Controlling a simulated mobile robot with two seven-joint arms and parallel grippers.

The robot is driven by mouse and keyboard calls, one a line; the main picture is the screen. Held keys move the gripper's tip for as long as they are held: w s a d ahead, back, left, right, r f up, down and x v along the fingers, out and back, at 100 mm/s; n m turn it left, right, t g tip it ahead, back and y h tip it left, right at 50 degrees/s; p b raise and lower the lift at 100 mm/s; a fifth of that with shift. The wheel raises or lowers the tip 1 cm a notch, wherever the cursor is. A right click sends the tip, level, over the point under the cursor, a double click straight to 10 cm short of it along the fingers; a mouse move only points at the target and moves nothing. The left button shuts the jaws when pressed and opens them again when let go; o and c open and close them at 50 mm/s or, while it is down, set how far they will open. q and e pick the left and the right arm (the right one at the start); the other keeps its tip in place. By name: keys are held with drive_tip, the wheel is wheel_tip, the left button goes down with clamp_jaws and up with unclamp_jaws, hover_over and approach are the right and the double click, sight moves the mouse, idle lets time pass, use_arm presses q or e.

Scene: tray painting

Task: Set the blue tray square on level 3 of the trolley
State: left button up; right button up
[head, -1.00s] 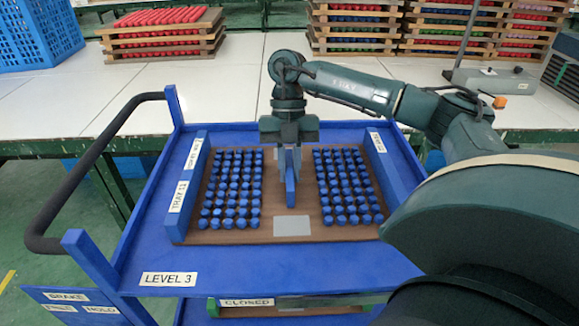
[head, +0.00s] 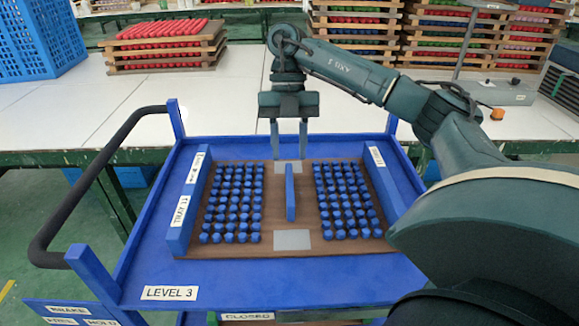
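The blue tray (head: 265,243) has a brown board, blue side walls, several rows of blue pieces and a blue upright handle (head: 290,192) in the middle. It lies on level 3 of the trolley (head: 225,272), the blue top shelf, and looks roughly in line with the shelf edges. My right gripper (head: 289,155) is above the far end of the handle, pointing down. Its two fingers are apart with nothing between them. My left gripper is not in view.
A black push handle (head: 70,205) curves out at the trolley's left. Behind is a white table (head: 100,105) with a blue crate (head: 35,35) and stacked trays of red pieces (head: 165,42). A grey device (head: 490,92) stands at the right.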

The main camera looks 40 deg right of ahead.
drive_tip(key=p+v, duration=0.2)
drive_tip(key=v, duration=0.2)
drive_tip(key=shift+r, duration=0.3)
idle(0.3)
